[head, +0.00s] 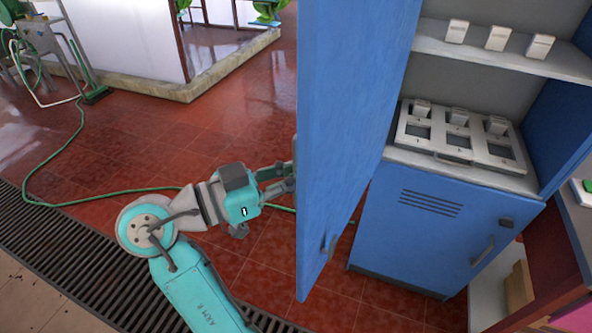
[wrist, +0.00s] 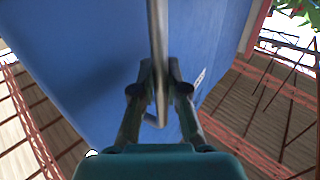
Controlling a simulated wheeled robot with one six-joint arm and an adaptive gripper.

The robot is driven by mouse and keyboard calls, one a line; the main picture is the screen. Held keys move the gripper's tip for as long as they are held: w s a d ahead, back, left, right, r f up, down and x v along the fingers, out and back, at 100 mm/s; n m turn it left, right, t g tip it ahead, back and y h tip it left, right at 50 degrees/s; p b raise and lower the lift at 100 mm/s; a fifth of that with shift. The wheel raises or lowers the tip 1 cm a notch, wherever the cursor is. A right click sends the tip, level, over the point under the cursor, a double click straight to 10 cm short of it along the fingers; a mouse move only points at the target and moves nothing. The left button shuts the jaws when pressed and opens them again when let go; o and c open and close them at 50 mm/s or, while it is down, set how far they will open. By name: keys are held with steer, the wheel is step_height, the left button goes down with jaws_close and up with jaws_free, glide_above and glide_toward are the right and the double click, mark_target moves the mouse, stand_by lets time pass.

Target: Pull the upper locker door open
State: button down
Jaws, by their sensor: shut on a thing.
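The blue upper locker door (head: 345,130) stands swung open, its free edge toward me and to the left of the open upper compartment. My gripper (head: 289,178) is at the left side of this door, close to its free edge, with the fingertips partly hidden. In the wrist view my gripper (wrist: 160,85) has one finger on each side of a grey upright bar (wrist: 157,35), which looks like the door's handle. The fingers are shut on it. The blue door (wrist: 80,60) fills much of that view behind the bar.
The open compartment holds a shelf (head: 500,60) with small white blocks and a pale slotted tray (head: 460,150) below it. The lower locker door (head: 430,225) is shut, with its own handle (head: 483,250). A green hose (head: 110,192) lies across the red floor, which is mostly clear at left.

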steer(key=c, duration=1.2)
jaws_free()
steer(key=v, duration=1.2)
